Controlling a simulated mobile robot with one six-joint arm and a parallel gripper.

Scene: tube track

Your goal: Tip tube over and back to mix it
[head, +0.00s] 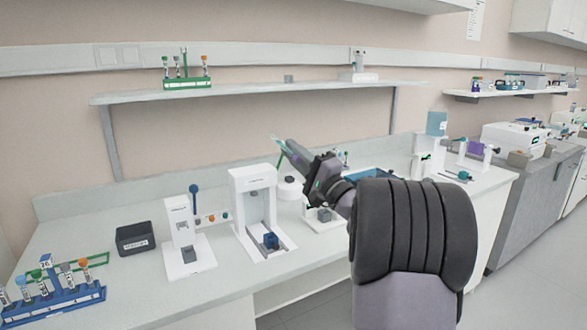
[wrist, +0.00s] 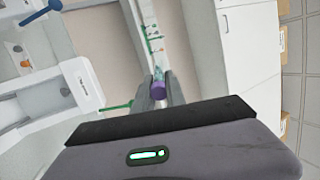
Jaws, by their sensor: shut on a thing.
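A tube with a purple cap (wrist: 158,90) is between the two fingers of my gripper (wrist: 159,101) in the wrist view. The cap faces the camera, and a clear teal-tinted part shows beyond it. My gripper is shut on this tube. In the head view my gripper (head: 287,149) is raised above the bench, left of my dark arm, pointing up and to the left. The tube is too small there to make out clearly. The wrist view is turned well away from upright.
White stations (head: 184,238) and (head: 262,212) stand on the bench left of my arm. A blue rack (head: 60,305) with several capped tubes is at the front left, near a dark box (head: 135,238). A wall shelf (head: 250,91) runs above. Bare bench lies at the front.

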